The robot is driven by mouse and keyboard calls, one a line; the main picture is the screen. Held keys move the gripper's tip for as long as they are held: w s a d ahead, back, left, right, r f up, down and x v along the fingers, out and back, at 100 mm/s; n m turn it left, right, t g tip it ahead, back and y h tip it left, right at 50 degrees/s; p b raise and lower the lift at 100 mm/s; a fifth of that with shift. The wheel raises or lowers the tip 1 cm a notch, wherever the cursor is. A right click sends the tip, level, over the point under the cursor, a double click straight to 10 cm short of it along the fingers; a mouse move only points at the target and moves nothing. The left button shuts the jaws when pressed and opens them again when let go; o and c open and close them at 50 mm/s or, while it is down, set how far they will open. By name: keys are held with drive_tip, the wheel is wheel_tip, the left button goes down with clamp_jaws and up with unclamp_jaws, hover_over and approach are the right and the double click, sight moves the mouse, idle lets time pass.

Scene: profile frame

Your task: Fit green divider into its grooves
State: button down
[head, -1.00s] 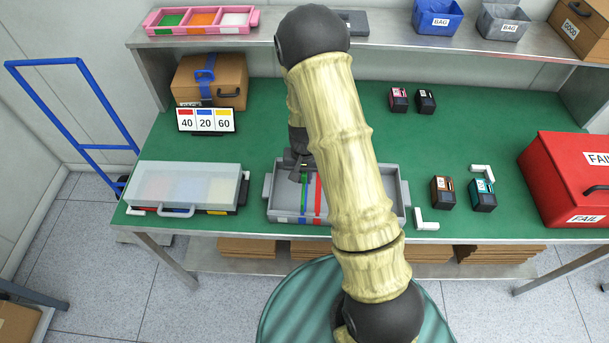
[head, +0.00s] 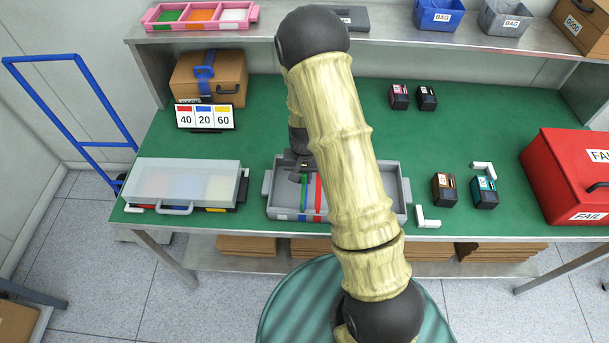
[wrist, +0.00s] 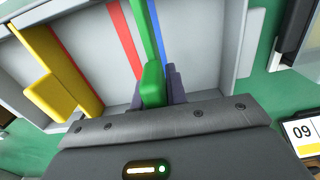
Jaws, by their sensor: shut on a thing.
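The green divider (head: 304,192) is a thin upright strip inside the grey tray (head: 285,209), left of my arm. My gripper (head: 298,172) is shut on its back end. In the wrist view my gripper (wrist: 161,88) holds the green divider (wrist: 152,84) by its thick end, the dark fingertips close on both sides. The strip lies between a red stripe (wrist: 125,40) and a blue stripe (wrist: 158,36) on the tray floor. Whether it sits in its grooves cannot be told; my fingers hide that end. A yellow divider (wrist: 58,70) stands across the tray beside another red stripe.
A lidded tray (head: 185,180) is left of the grey tray. A sign (head: 205,117) reading 40, 20, 60 stands behind it. White corner brackets (head: 428,218) and cartridges (head: 445,190) lie to the right, near a red fail box (head: 565,180). My arm hides the grey tray's middle.

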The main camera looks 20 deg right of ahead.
sight(305, 183)
drive_tip(key=shift+f+b, duration=1.35)
drive_tip(key=shift+f, duration=0.6)
drive_tip(key=c, duration=1.3)
unclamp_jaws()
drive_tip(key=shift+r, duration=0.15)
wheel_tip(305, 183, up, 17)
drive_tip(key=shift+r+b, duration=0.1)
drive_tip(key=shift+b, duration=0.25)
drive_tip(key=s+r+n+t, duration=0.1)
drive_tip(key=s, duration=0.3)
drive_tip(key=s+r+n, duration=0.1)
drive_tip(key=s, duration=0.4)
drive_tip(key=s+r+n+t, duration=0.1)
drive_tip(key=s+r+n, duration=0.1)
drive_tip(key=s, duration=0.3)
drive_tip(key=shift+s+a+t, duration=0.1)
drive_tip(key=shift+t, duration=0.2)
